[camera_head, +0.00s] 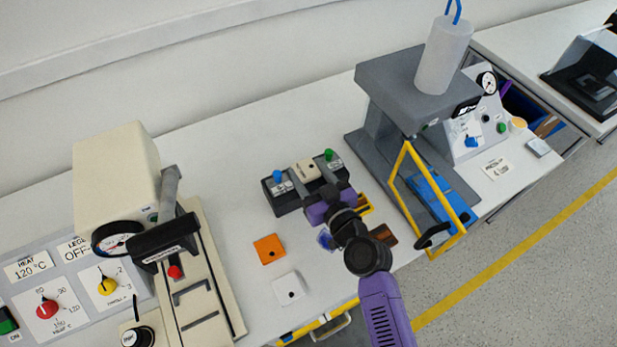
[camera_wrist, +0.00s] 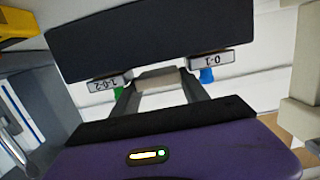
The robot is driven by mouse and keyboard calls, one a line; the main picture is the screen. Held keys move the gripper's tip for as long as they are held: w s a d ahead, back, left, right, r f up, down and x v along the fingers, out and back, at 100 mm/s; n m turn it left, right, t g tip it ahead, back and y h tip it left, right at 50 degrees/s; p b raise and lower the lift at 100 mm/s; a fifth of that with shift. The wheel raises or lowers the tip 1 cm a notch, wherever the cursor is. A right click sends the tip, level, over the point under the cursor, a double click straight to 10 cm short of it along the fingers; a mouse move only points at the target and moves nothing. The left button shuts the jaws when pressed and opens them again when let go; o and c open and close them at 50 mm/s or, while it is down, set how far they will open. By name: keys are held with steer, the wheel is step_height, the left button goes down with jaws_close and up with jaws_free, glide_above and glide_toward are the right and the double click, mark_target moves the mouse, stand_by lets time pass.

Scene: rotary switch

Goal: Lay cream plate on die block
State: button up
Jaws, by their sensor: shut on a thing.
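The cream plate (camera_head: 305,170) has a small dark dot and is between the fingertips of my gripper (camera_head: 318,172), at the dark switch box. In the wrist view the plate (camera_wrist: 160,78) shows end-on between the two grey fingers (camera_wrist: 158,92), and the gripper is shut on it. I cannot tell whether the plate touches the box. No part is plainly marked as the die block. A blue block (camera_head: 432,190) lies at the foot of the grey press (camera_head: 395,90), partly behind a yellow guard frame.
The dark switch box (camera_head: 292,198) carries a blue knob (camera_head: 277,176) and a green knob (camera_head: 329,154). An orange plate (camera_head: 269,249) and a white plate (camera_head: 289,288) lie on the bench. A cream heat press (camera_head: 116,175) stands at left. The yellow guard (camera_head: 402,168) stands right of my arm.

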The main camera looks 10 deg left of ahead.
steer(key=shift+f, duration=0.6)
steer(key=shift+f, duration=0.2)
steer(key=o, duration=1.1)
steer(key=shift+c, duration=0.2)
steer(key=shift+r, duration=0.1)
steer(key=shift+r, duration=0.2)
steer(key=b+v, duration=0.1)
steer(key=v, duration=0.2)
steer(key=b+v, duration=0.1)
steer(key=v, duration=0.3)
steer(key=b+v, duration=0.1)
steer(key=v, duration=0.3)
steer(key=shift+s+f, duration=0.1)
steer(key=shift+f, duration=0.2)
steer(key=shift+s+d+r, duration=0.15)
steer(key=shift+s+d, duration=0.1)
steer(key=shift+s, duration=0.1)
